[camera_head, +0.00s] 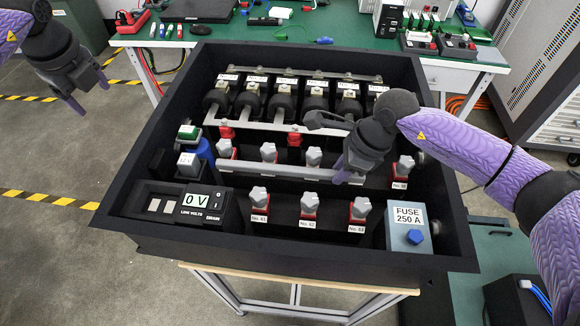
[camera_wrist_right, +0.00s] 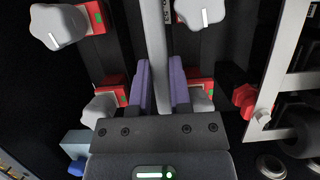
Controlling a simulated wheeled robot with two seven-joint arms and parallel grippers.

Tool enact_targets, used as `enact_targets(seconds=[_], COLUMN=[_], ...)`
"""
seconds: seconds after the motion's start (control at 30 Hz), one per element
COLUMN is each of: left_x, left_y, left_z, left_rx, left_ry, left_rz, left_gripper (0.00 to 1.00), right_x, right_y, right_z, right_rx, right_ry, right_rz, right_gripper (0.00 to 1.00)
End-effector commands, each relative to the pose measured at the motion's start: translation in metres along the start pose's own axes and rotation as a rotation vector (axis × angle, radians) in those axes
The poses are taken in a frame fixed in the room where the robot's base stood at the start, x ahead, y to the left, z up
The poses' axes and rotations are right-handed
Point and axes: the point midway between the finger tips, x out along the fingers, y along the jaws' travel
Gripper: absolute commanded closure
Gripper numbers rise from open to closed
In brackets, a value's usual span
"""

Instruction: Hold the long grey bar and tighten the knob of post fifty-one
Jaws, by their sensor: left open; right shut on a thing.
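The long grey bar (camera_head: 275,171) lies roughly level across the black box, in front of a row of grey knobs. My right gripper (camera_head: 347,178) is shut on the bar near its right end; in the right wrist view the bar (camera_wrist_right: 155,35) runs between the purple fingers (camera_wrist_right: 160,85). Grey knobs on red bases stand behind the bar, including a left one (camera_head: 224,148), a middle one (camera_head: 268,152) and another (camera_head: 314,157). I cannot read which is post fifty-one. My left gripper (camera_head: 92,92) is open and empty, outside the box at upper left.
The black box (camera_head: 130,150) has high walls. Front knobs labelled No. 61 (camera_head: 259,197), No. 62 (camera_head: 309,204) and No. 63 (camera_head: 360,208) stand near a fuse box (camera_head: 408,240) and a meter reading 0 V (camera_head: 196,200). A green table (camera_head: 345,35) stands behind.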

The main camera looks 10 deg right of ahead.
Motion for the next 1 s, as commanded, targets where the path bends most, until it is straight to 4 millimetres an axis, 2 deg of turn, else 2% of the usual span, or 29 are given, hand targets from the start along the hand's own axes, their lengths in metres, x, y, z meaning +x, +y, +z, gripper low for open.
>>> enact_targets(seconds=[0.03, 0.07, 0.1, 0.2, 0.3, 0.4, 0.57, 0.8, 1.0], left_x=[-0.018, -0.021, -0.017, 0.000, 0.011, 0.017, 0.026, 0.066, 0.089], left_y=[-0.029, -0.043, -0.057, -0.073, -0.081, -0.084, -0.083, -0.076, -0.072], left_z=[-0.014, -0.029, -0.053, -0.108, -0.151, -0.178, -0.193, -0.203, -0.208], left_rx=[0.026, 0.043, 0.072, 0.132, 0.179, 0.207, 0.220, 0.220, 0.218], left_ry=[-0.017, -0.006, 0.026, 0.118, 0.188, 0.229, 0.252, 0.252, 0.251], left_rz=[-0.033, -0.034, -0.014, 0.052, 0.102, 0.129, 0.145, 0.146, 0.140], left_gripper=[0.26, 0.26, 0.26, 0.26, 0.26, 0.26, 0.26, 0.26, 0.26], right_x=[-0.002, -0.002, -0.002, -0.002, -0.003, -0.003, -0.003, -0.003, -0.003], right_y=[-0.003, -0.003, -0.003, -0.003, -0.003, -0.003, -0.003, -0.003, -0.003], right_z=[0.001, 0.001, 0.001, 0.001, 0.001, 0.001, 0.001, 0.001, 0.001], right_rx=[0.000, 0.000, 0.000, 0.000, 0.000, 0.000, 0.000, 0.000, 0.000], right_ry=[-0.004, -0.005, -0.005, -0.005, -0.004, -0.004, -0.004, -0.004, -0.005], right_rz=[-0.011, -0.011, -0.011, -0.011, -0.012, -0.012, -0.012, -0.013, -0.013], right_gripper=[1.00, 1.00, 1.00, 1.00, 1.00, 1.00, 1.00, 1.00, 1.00])
